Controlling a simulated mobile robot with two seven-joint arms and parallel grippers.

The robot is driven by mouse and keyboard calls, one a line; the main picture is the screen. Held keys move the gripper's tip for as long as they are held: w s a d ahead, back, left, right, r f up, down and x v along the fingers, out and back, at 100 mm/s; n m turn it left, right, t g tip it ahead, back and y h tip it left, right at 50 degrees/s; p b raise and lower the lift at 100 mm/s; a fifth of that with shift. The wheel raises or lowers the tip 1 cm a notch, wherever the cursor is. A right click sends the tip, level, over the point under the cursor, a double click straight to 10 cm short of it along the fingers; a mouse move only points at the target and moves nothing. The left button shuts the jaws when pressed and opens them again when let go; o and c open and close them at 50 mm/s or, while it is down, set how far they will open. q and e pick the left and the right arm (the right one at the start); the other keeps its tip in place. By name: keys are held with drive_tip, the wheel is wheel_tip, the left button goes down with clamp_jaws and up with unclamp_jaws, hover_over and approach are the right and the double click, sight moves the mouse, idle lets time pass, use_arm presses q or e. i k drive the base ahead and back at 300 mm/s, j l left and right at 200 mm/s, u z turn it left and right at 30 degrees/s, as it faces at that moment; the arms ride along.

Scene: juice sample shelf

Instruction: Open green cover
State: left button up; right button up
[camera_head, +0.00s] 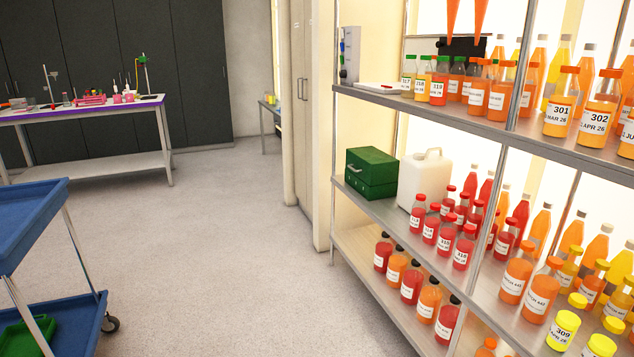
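A dark green box (371,173) with a lid stands at the left end of the middle shelf. A seam runs around it below the top and a small handle shows on its front. Its lid looks closed. A green item (26,338) lies on the lower deck of the blue cart at the bottom left, partly cut off by the frame; I cannot tell whether it is a cover. Neither of my grippers shows in this view.
A shelf rack (352,199) with juice bottles fills the right side. A white canister (425,180) stands beside the green box. The blue cart (32,212) is at the left. A lab table (84,113) is at the back. The floor (215,260) between is clear.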

sight(374, 165)
drive_tip(key=i+u, duration=0.2)
drive_tip(key=i, duration=1.2)
drive_tip(key=i+j+z, duration=0.1)
drive_tip(key=i, duration=0.6)
drive_tip(key=i+j+z, duration=0.15)
drive_tip(key=i, duration=0.55)
drive_tip(key=i+j+z, duration=0.25)
drive_tip(key=i, duration=0.2)
drive_tip(key=i+j+z, duration=0.25)
drive_tip(key=i, duration=0.2)
drive_tip(key=l, duration=0.1)
